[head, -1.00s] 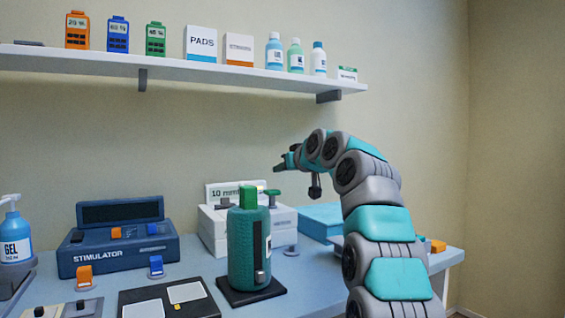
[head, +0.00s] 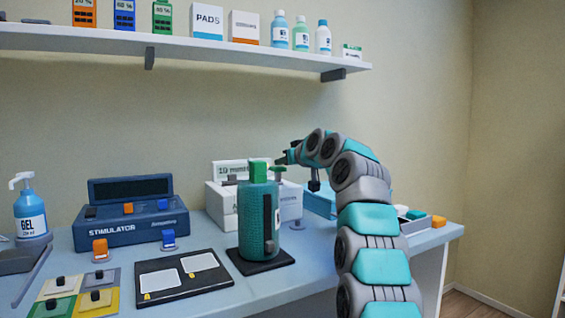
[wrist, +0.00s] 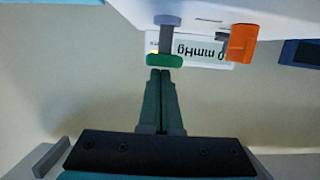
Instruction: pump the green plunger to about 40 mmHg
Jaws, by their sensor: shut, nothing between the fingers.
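The green plunger (head: 277,169) stands up from the white pump box (head: 222,200), partly behind the green cylinder. In the wrist view the plunger's green cap (wrist: 165,60) on a grey rod is right at my fingertips; I cannot tell whether they touch. My gripper (head: 284,158) is shut and empty, just above the plunger in the head view; its closed fingers (wrist: 161,73) show in the wrist view. The readout (head: 234,171) seems to read 10 mmHg. In the wrist view the readout (wrist: 190,49) is upside down, its leading digit hidden.
A green cylinder (head: 257,215) on a black base stands in front of the pump box. An orange part (wrist: 238,42) covers part of the readout in the wrist view. A blue stimulator (head: 130,213) is to the left. A shelf (head: 180,48) runs above.

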